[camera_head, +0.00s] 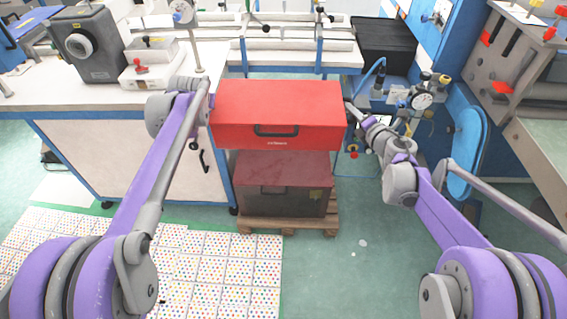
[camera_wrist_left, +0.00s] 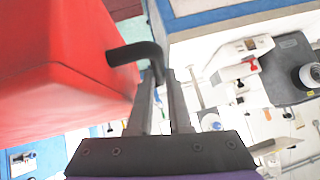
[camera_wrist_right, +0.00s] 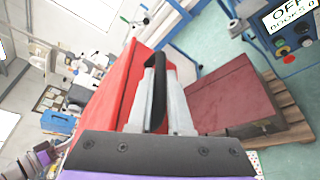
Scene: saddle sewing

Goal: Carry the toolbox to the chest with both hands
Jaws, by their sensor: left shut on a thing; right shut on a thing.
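The red toolbox (camera_head: 280,105) hangs between my two arms in the head view, with a black handle on its front face. My left gripper (camera_wrist_left: 162,85) is shut on the black side handle (camera_wrist_left: 135,53) of the toolbox. My right gripper (camera_wrist_right: 157,80) is shut on the other black side handle (camera_wrist_right: 158,95). The dark red chest (camera_head: 283,183) stands on a wooden pallet below the toolbox in the head view. The toolbox hides part of the chest's top. In the right wrist view, the chest (camera_wrist_right: 237,95) shows to the right of the toolbox, apart from it.
A white worktable (camera_head: 130,150) with blue edges stands at the left, with machines on it. A blue machine with a gauge (camera_head: 422,100) stands close to my right gripper. The wooden pallet (camera_head: 285,229) juts out below the chest. Floor in front is clear, with dotted mats at left.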

